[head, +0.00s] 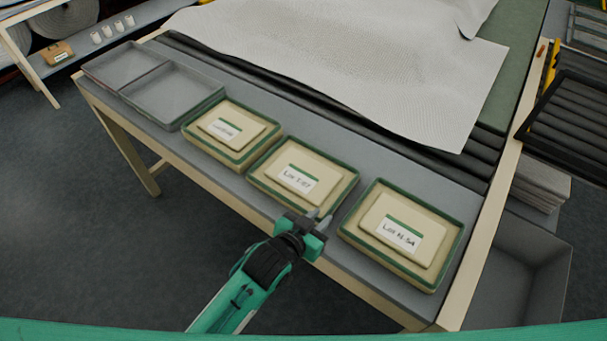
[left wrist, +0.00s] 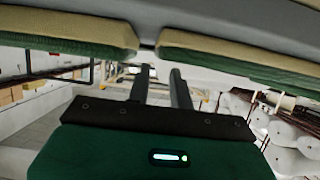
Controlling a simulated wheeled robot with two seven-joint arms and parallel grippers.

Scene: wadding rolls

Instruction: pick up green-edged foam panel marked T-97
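Three cream foam panels with green edges lie in a row on the grey bench ledge. The left panel's label (head: 225,129) is too small to read. My left gripper (head: 317,221) is by the near right corner of the middle panel, beside the gap to the right panel. In the left wrist view its two fingers (left wrist: 160,82) stand apart with nothing between them, below two green-edged panel sides. My right gripper is not in view.
Empty grey trays (head: 172,95) sit left of the panels. Dark rollers (head: 340,110) and a white wadding sheet (head: 370,65) lie behind. A grey bin (head: 520,270) stands at the right. The floor left of my arm is clear.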

